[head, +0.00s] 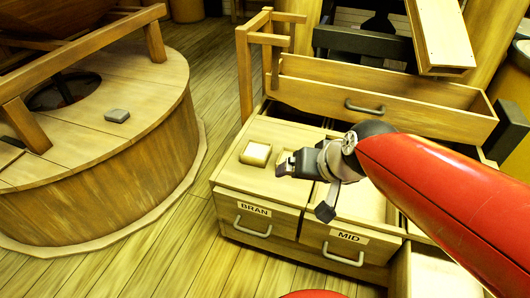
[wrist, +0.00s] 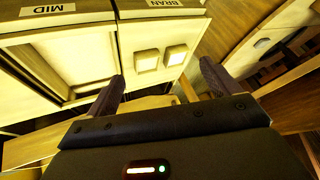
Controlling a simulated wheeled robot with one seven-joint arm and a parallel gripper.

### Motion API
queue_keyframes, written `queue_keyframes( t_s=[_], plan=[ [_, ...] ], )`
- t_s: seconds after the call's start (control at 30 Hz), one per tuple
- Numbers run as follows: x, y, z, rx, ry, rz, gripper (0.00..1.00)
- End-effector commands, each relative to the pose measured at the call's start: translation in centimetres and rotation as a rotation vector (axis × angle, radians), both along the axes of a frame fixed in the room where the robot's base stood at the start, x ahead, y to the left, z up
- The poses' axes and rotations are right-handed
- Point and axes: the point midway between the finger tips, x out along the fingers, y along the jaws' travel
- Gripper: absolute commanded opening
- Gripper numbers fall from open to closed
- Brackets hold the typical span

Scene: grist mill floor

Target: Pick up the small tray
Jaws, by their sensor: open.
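A small square tray (head: 256,153) with a pale inside and a light rim sits on the flat top of the bin labelled BRAN (head: 232,178). In the wrist view two small square pieces stand side by side on that top, a left one (wrist: 147,60) and a right one (wrist: 175,55). I cannot tell which is the task's small tray. In the head view my gripper hides the second piece. My gripper (head: 305,190) is open and empty, to the right of the visible tray; its fingers (wrist: 160,86) show apart in the wrist view.
The bin labelled MID (head: 348,237) stands to the right of BRAN. An open wooden drawer (head: 400,114) is behind. A round wooden millstone casing (head: 110,190) at left carries a small grey block (head: 117,115). Plank floor (head: 205,240) lies clear between.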

Motion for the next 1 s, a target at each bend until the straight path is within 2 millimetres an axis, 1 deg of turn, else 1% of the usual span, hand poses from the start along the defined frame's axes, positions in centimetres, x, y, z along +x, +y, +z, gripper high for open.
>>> queue_keyframes(
  t_s=[0.03, 0.07, 0.1, 0.17, 0.2, 0.27, 0.3, 0.4, 0.5, 0.6, 0.67, 0.8, 0.9, 1.0],
  plan=[
    [2.3, 2.1, -1.4, 0.046, 0.013, -0.001, 0.95],
    [3.6, 3.1, -2.1, 0.069, 0.011, -0.013, 0.99],
    [5.3, 4.4, -3.2, 0.093, 0.008, -0.035, 1.00],
    [7.6, 6.2, -5.0, 0.111, 0.001, -0.074, 1.00],
    [9.0, 7.3, -6.3, 0.113, -0.008, -0.105, 1.00],
    [10.9, 8.7, -8.5, 0.100, -0.026, -0.155, 1.00],
    [12.1, 9.5, -9.9, 0.082, -0.045, -0.187, 1.00],
    [14.4, 11.2, -13.5, 0.006, -0.114, -0.267, 1.00],
    [16.0, 12.2, -16.2, -0.096, -0.218, -0.334, 1.00],
    [16.9, 12.9, -17.6, -0.196, -0.341, -0.383, 1.00],
    [17.2, 13.2, -17.9, -0.246, -0.413, -0.403, 1.00],
    [17.4, 13.8, -17.8, -0.322, -0.542, -0.430, 1.00],
    [17.5, 14.0, -17.6, -0.345, -0.588, -0.441, 1.00],
    [18.2, 13.8, -17.9, -0.352, -0.603, -0.445, 1.00]
  ],
)
